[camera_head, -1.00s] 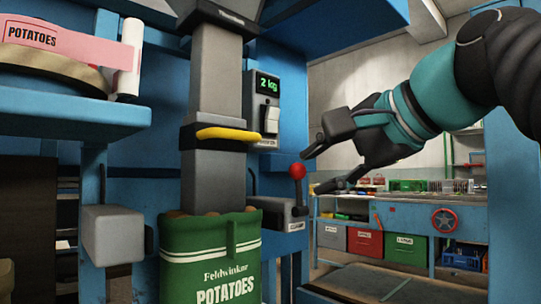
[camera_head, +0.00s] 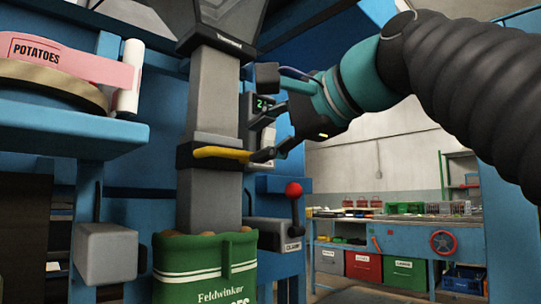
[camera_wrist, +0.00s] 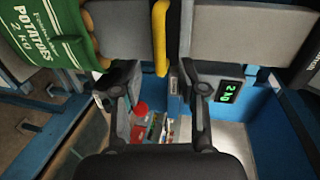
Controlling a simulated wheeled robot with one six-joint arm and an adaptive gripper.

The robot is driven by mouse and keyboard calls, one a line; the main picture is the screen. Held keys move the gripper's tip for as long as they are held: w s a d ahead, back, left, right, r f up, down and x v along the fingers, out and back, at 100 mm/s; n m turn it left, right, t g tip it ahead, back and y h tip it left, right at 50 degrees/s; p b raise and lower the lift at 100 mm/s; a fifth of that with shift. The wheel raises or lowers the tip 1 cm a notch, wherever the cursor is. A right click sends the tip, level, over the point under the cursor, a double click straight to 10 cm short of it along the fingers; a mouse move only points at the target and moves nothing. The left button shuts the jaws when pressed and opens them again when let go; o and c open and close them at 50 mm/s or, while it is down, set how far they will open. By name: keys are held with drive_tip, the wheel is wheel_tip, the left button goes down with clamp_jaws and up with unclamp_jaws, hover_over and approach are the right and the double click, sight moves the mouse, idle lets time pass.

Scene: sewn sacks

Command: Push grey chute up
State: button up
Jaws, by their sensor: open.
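The grey chute (camera_head: 214,95) stands upright in the head view, with a black collar and a yellow handle (camera_head: 218,152) across its front. Its lower end (camera_head: 213,195) reaches into the mouth of a green potato sack (camera_head: 207,268), with potatoes showing at the rim. My gripper (camera_head: 268,132) is open and empty at the right end of the handle. In the wrist view, the yellow handle (camera_wrist: 160,38) lies in line with the gap between my two fingers (camera_wrist: 162,85). Whether a finger touches it I cannot tell.
A scale display (camera_head: 261,104) is partly hidden behind my gripper. A red-knobbed lever (camera_head: 294,190) stands below it at the right. A blue shelf (camera_head: 70,130) with a pink POTATOES band is on the left. A workbench (camera_head: 390,232) with bins is further back.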

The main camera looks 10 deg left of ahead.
sight(238, 153)
drive_tip(key=x, duration=0.7)
drive_tip(key=shift+w+a, duration=0.1)
clamp_jaws()
